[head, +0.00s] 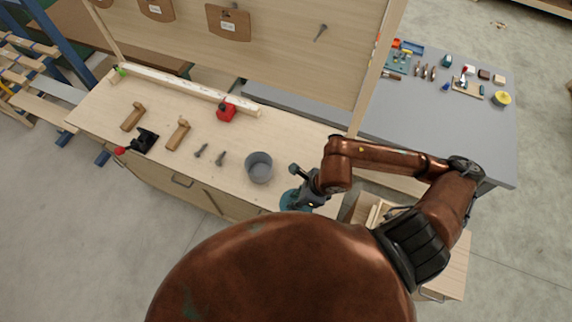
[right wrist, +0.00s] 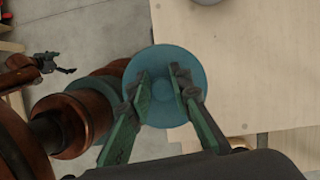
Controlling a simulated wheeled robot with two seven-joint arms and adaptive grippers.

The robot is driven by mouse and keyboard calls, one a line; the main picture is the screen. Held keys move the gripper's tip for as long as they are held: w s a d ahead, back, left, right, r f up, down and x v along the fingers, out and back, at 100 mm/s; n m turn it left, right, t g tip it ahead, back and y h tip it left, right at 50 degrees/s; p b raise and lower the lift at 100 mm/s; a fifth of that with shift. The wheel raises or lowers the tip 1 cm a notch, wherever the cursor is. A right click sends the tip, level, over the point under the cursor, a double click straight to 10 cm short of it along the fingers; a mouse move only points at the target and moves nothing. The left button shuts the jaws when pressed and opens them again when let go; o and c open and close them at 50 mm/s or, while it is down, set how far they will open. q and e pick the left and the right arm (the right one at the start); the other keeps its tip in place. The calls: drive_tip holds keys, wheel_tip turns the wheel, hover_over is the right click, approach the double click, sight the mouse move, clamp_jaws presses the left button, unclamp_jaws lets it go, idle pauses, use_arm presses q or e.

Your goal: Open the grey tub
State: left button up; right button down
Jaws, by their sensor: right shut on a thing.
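The grey tub (head: 259,167) stands upright on the wooden workbench, its top open and its inside showing. A sliver of the tub (right wrist: 207,1) shows at the top edge of the right wrist view. My right gripper (head: 300,194) is shut on a round blue-teal lid (right wrist: 166,58), with its fingers (right wrist: 163,76) over the lid's middle. The lid (head: 290,201) is to the right of the tub and apart from it, near the bench's front edge. My left gripper (right wrist: 50,65) shows small at the left of the right wrist view; its jaw state is unclear.
A tool panel (head: 270,50) rises behind. A grey table (head: 440,125) with tools stands right.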

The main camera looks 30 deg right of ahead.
drive_tip(key=shift+r+m, duration=0.35)
drive_tip(key=shift+m, duration=0.05)
drive_tip(key=shift+w, duration=0.2)
drive_tip(key=w+b, duration=0.1)
drive_tip(key=b, duration=0.2)
drive_tip(key=w+d+f+b, duration=0.1)
drive_tip(key=b, duration=0.2)
drive_tip(key=shift+f, duration=0.25)
drive_tip(key=w+d+f, duration=0.1)
drive_tip(key=w+f, duration=0.1)
drive_tip(key=w, duration=0.1)
drive_tip(key=w+d+f+p, duration=0.1)
drive_tip(key=w+f, duration=0.1)
drive_tip(key=w, duration=0.1)
drive_tip(key=w+d+f, duration=0.2)
drive_tip(key=w+f, duration=0.1)
drive_tip(key=w, duration=0.1)
drive_tip(key=shift+d+f, duration=0.1)
drive_tip(key=shift+w+d+f+p, duration=0.2)
drive_tip(key=shift+w+f+p, duration=0.15)
drive_tip(key=shift+f, duration=0.4)
wheel_tip(320, 180, down, 2)
drive_tip(key=shift+f, duration=0.1)
drive_tip(key=shift+f+p, duration=0.25)
drive_tip(key=shift+p, duration=0.05)
use_arm(q)
drive_tip(key=f, duration=0.3)
drive_tip(key=shift+w+f, duration=0.25)
